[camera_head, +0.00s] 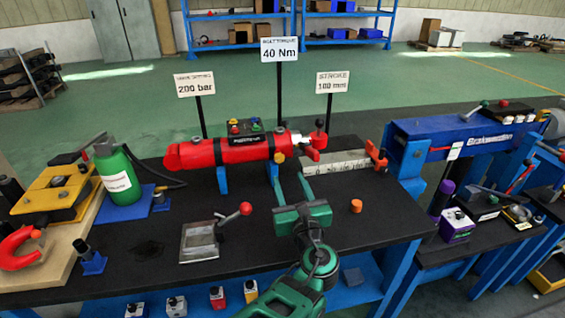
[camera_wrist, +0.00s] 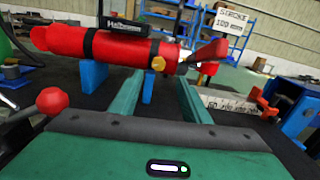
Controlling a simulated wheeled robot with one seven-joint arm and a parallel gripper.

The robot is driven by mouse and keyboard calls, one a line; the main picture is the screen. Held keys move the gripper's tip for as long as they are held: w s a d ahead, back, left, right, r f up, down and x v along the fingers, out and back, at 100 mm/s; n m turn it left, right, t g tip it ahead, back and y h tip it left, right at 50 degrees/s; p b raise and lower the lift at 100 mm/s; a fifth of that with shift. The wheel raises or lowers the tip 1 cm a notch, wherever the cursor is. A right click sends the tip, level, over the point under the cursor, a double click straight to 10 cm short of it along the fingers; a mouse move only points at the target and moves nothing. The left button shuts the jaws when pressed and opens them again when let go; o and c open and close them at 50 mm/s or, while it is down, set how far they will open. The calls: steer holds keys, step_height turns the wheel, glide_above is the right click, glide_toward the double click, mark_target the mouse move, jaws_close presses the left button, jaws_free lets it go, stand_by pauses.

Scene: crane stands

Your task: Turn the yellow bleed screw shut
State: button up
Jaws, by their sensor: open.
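The yellow bleed screw (camera_head: 279,157) is a small knob on the near side of the red cylinder (camera_head: 226,152), close to its right end. It shows from the front in the wrist view (camera_wrist: 158,63). The cylinder lies level on blue supports (camera_head: 222,180) on the black bench. My green gripper (camera_head: 286,170) is open, its two long fingers reaching toward the cylinder. In the wrist view the fingertips (camera_wrist: 159,78) lie on either side of the screw and look slightly below it. Nothing is between them. I cannot tell how far short of the screw they are.
A red-knobbed lever (camera_head: 245,209) rises from a metal plate left of my gripper. An orange cap (camera_head: 356,205) lies on the bench to the right. A white scale (camera_head: 335,163) and sign posts (camera_head: 330,110) stand beyond. The front bench between plate and cap is mostly clear.

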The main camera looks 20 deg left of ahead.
mark_target(280, 159)
steer(key=x, duration=1)
steer(key=shift+w+a, duration=0.2)
steer(key=shift+a, duration=0.05)
steer(key=c, duration=1)
